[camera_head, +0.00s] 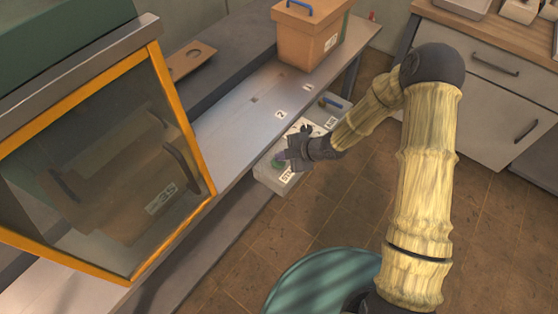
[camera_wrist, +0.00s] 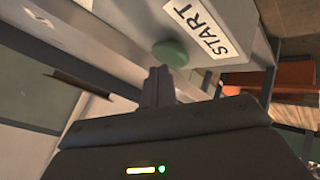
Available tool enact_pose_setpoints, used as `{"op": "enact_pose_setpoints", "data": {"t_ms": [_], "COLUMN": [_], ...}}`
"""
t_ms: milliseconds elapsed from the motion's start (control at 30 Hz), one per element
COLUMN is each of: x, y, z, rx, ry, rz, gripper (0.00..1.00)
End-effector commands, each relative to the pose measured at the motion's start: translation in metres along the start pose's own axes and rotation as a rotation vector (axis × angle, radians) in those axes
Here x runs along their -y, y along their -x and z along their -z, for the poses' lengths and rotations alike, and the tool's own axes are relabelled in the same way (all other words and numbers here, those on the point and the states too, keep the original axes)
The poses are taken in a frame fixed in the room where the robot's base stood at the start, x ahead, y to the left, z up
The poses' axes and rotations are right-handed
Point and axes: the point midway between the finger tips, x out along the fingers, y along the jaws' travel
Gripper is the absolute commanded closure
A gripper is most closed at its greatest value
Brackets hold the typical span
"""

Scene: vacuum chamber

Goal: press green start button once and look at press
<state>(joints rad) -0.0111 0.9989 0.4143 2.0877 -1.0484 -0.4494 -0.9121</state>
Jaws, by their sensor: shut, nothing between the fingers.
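The green start button (camera_wrist: 171,53) sits on a pale control box beside a white START label (camera_wrist: 197,27) in the wrist view. In the head view the button (camera_head: 279,164) shows on the control box (camera_head: 272,178) at the bench's front edge, partly behind my gripper. My gripper (camera_head: 286,156) is shut and empty, its fingertips at the button. In the wrist view the gripper's fingers (camera_wrist: 158,74) are together and point at the button's lower edge. I cannot tell whether they touch it or whether the button is pushed in.
A chamber with an orange-framed glass door (camera_head: 180,120) stands at the left. An orange-brown box with a blue handle (camera_head: 308,38) sits at the bench's far end. A blue-handled lever (camera_head: 331,102) is behind my gripper. Cabinets (camera_head: 480,95) stand at the right; open floor lies between.

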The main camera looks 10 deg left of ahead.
Motion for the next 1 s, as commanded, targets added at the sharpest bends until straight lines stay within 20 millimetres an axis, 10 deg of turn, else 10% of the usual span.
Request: {"op": "enact_pose_setpoints", "data": {"t_ms": [1000], "x": [0.0054], "y": [-0.0072], "z": [-0.0053], "rx": [0.0], "ry": [0.0], "rz": [0.001], "gripper": [1.0]}}
